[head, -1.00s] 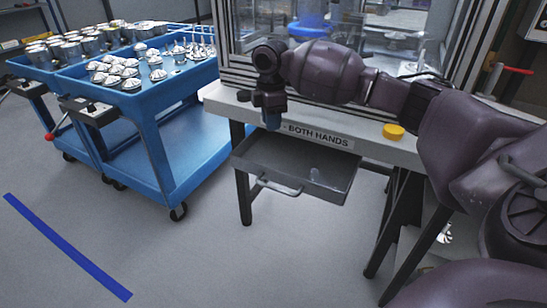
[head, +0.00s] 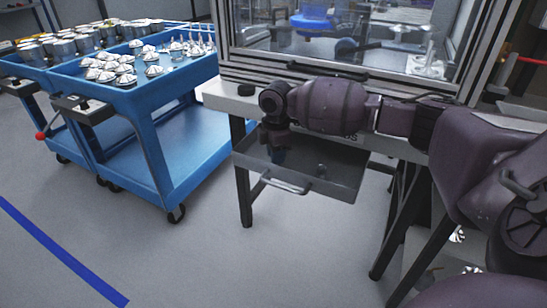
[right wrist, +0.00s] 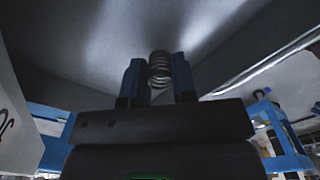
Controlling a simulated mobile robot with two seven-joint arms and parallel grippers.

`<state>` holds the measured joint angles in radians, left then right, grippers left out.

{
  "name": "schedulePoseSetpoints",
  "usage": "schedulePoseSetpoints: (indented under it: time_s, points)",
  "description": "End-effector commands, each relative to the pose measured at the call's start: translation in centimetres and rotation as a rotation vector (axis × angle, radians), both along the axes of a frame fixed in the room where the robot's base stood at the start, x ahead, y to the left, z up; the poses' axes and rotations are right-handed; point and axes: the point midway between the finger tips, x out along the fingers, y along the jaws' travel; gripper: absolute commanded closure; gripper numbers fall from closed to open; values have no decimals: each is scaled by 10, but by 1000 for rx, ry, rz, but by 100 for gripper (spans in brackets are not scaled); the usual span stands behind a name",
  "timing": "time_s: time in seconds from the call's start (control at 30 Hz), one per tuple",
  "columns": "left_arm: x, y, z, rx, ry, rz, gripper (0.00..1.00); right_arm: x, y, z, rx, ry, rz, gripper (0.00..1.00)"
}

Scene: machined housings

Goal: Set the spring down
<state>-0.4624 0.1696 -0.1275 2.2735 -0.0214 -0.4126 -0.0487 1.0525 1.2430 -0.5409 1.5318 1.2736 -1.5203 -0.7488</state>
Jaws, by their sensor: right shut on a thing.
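A metal coil spring (right wrist: 160,68) sits between the two blue fingers of my right gripper (right wrist: 157,80) in the right wrist view. The gripper is shut on it. In the head view my right gripper (head: 278,156) points down at the left part of the open grey drawer (head: 335,170) under the table. Its fingertips are low, against the drawer's inside; whether the spring touches the drawer floor I cannot tell. The spring itself is hidden in the head view. My left gripper is not in view.
The drawer hangs under the table (head: 222,97), with a handle (head: 286,186) at its front. A glazed enclosure stands on the table. Blue carts (head: 160,120) with metal parts stand at the left. The floor in front is clear, with a blue stripe (head: 60,252).

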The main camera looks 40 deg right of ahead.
Motion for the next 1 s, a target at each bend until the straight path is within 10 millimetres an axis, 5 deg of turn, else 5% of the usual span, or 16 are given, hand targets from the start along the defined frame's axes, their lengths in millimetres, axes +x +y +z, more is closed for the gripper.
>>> schedulePoseSetpoints:
  time_s: [0.47,0.5,0.67,1.0]
  points:
    - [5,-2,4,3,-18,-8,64,0,0,-11,-1,-2,0,97]
    - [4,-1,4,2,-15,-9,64,0,0,-11,-1,-3,0,73]
    - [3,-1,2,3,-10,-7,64,0,0,-11,-1,-2,0,49]
    - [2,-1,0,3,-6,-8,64,0,0,-8,-1,-2,0,49]
